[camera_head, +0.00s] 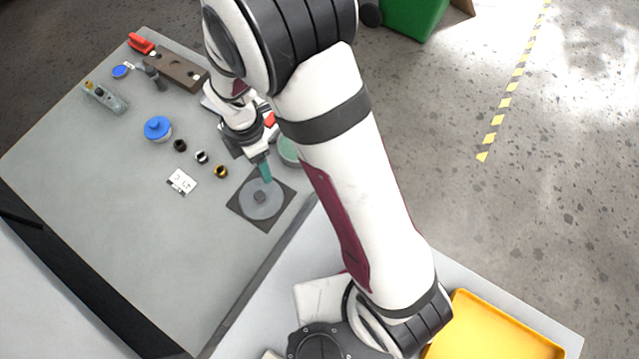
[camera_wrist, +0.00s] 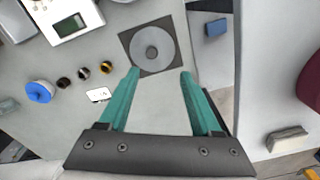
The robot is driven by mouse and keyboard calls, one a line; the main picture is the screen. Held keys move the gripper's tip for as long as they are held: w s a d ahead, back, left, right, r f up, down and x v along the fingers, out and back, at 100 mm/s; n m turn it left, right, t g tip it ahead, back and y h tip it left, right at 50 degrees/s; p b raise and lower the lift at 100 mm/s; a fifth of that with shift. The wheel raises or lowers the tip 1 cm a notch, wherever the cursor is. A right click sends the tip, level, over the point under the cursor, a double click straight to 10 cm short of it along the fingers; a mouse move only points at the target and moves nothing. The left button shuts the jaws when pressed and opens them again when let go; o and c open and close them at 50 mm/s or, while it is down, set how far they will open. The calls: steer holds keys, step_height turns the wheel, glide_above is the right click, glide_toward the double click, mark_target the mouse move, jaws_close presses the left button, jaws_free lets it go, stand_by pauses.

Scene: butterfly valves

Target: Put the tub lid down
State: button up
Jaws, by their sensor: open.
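A grey disc with a small raised centre (camera_head: 261,197), which looks like the tub lid, lies flat on a dark square mat (camera_head: 240,207). It also shows in the wrist view (camera_wrist: 151,48), with the mat around it. My gripper (camera_wrist: 160,72) is open with nothing between its teal fingers. In the head view its teal fingertip (camera_head: 264,172) is just above the far edge of the disc; I cannot tell whether it touches. A pale green round thing (camera_head: 289,151) is partly hidden behind my arm; I cannot tell if it is the tub.
A blue-topped pot (camera_head: 158,128), several small rings (camera_head: 201,157) and a white card (camera_head: 181,181) lie left of the mat. A brown block (camera_head: 176,70) is at the back. A white device with a display (camera_wrist: 68,22) stands nearby. The table's front left is clear.

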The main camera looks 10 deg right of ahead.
steer(key=s+d+r+m, duration=0.6)
steer(key=s+r+m, duration=0.2)
steer(key=m, duration=0.6)
steer(key=s+d+r+m+y, duration=0.1)
steer(key=s+d+r+m, duration=0.4)
steer(key=s+r+m, duration=0.4)
steer(key=s+m, duration=0.1)
steer(key=m, duration=0.4)
steer(key=shift+s+d+y, duration=0.3)
steer(key=shift+s+d, duration=0.05)
steer(key=shift+s, duration=0.05)
